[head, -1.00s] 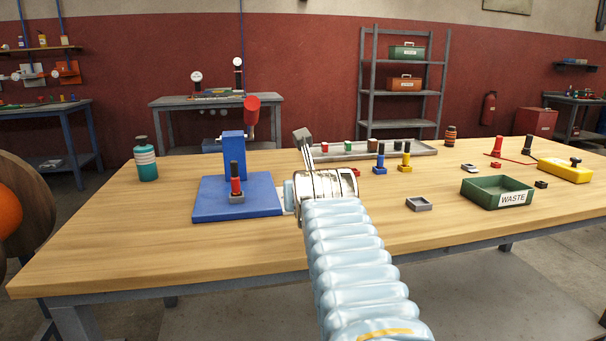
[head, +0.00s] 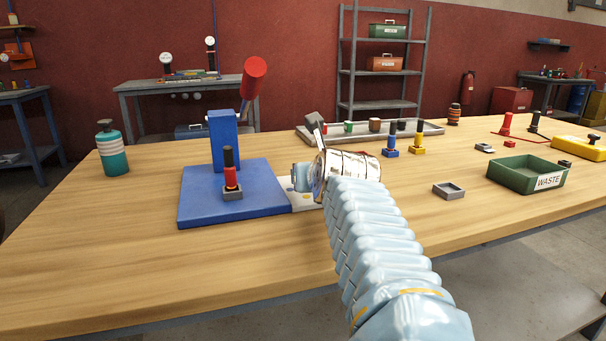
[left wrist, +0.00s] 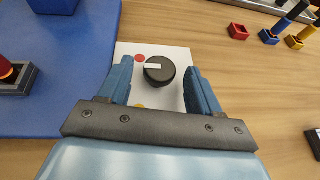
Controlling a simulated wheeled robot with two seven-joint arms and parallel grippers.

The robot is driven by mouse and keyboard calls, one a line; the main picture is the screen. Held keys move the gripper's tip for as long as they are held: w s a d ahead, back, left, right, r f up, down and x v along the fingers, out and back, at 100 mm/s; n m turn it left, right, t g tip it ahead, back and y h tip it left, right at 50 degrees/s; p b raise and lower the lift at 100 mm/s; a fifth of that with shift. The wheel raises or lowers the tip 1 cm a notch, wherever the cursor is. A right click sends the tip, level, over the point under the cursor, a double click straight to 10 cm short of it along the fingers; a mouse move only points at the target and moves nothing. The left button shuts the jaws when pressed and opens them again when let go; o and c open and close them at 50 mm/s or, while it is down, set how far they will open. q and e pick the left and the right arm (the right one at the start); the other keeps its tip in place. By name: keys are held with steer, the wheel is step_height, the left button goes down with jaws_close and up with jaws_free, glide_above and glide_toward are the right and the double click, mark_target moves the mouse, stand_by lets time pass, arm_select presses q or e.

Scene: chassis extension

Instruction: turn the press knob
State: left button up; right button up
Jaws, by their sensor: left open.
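The press has a blue base (head: 260,196), a blue column (head: 223,140) and a red-ended lever (head: 253,78). The black press knob (left wrist: 160,71) with a white pointer mark sits on a white panel (left wrist: 178,100) at the base's right edge. The mark points left, near a red dot; a yellow dot is partly hidden below. My left gripper (left wrist: 161,78) is open, with one finger on each side of the knob; contact is not clear. In the head view, the left gripper (head: 302,178) is over the panel and hides the knob.
A red and black stack (head: 231,172) stands in a grey holder on the base. A grey tray (head: 350,133) is behind. A green waste bin (head: 527,175) and small grey holder (head: 448,190) are to the right. The front table is clear.

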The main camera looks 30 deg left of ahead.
arm_select(q)
steer(key=shift+w+a, duration=0.1)
steer(key=shift+c, duration=0.4)
steer(key=c, duration=1)
steer(key=shift+o, duration=0.2)
